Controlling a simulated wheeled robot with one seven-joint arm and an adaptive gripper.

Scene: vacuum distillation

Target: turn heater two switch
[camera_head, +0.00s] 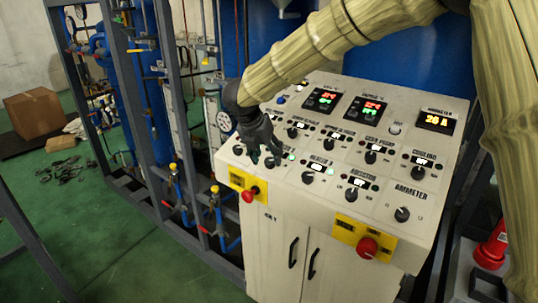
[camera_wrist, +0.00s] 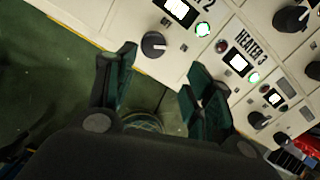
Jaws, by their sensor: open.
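The heater 2 switch (camera_wrist: 153,44) is a round black knob with a pale pointer mark on the cream panel. It shows in the wrist view below a lit display and a label ending in "2". My gripper (camera_wrist: 160,75) is open, its dark fingers spread, and the knob appears beyond the gap between the fingertips. Nothing is held. In the head view my gripper (camera_head: 264,155) points down at the left part of the sloped console (camera_head: 330,215), covering part of the knob area there. I cannot tell whether a finger touches the panel.
The heater 3 knob (camera_head: 307,177) is just right of my gripper; its label (camera_wrist: 248,45) shows in the wrist view. A red emergency button (camera_head: 249,195) on a yellow plate sits at the front left edge, another (camera_head: 367,247) farther right. Pipes and a frame stand left.

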